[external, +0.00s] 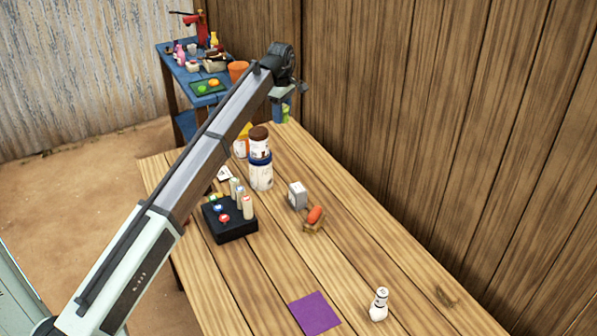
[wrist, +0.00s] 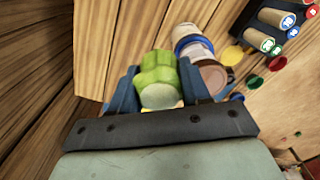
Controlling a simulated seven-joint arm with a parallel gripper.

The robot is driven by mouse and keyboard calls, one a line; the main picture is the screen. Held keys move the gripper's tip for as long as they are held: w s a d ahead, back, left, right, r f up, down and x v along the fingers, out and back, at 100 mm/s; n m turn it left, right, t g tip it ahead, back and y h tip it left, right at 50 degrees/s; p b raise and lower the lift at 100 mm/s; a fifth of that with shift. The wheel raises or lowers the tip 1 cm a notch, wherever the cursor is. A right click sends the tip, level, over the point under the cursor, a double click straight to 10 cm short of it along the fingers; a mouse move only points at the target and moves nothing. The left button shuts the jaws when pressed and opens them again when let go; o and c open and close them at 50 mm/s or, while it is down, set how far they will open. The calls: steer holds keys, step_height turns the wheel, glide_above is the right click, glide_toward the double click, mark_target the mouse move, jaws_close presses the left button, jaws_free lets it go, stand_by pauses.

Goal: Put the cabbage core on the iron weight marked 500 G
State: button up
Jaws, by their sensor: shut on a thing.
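My gripper (external: 284,106) is raised over the far end of the table, near the plank wall. It is shut on a green, lobed piece with a pale cut end, which I take for the cabbage core (wrist: 158,72). The blue fingers stand on both sides of it in the wrist view. In the external view the core (external: 286,113) shows only as a small green patch under the gripper. A small grey block (external: 297,195) stands mid-table and may be the iron weight; its marking is too small to read. I cannot make out the weight in the wrist view.
A white-and-blue jar (external: 261,176) with a brown-topped jar above it stands near the arm. A black rack (external: 230,226) holds several bottles. An orange piece (external: 315,214) sits beside the grey block. A purple square (external: 315,313) and a white bottle-like thing (external: 379,305) are nearer.

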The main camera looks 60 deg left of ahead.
steer(key=s+a+m, duration=0.1)
steer(key=s+a, duration=0.2)
steer(key=s, duration=1.1)
steer(key=s+a+m, duration=0.1)
steer(key=s+a, duration=0.3)
steer(key=s, duration=1)
steer(key=shift+s+f, duration=0.15)
steer(key=shift+f, duration=10.45)
steer(key=o, duration=1.1)
steer(key=shift+f, duration=0.1)
steer(key=shift+c, duration=0.2)
step_height(320, 180, up, 12)
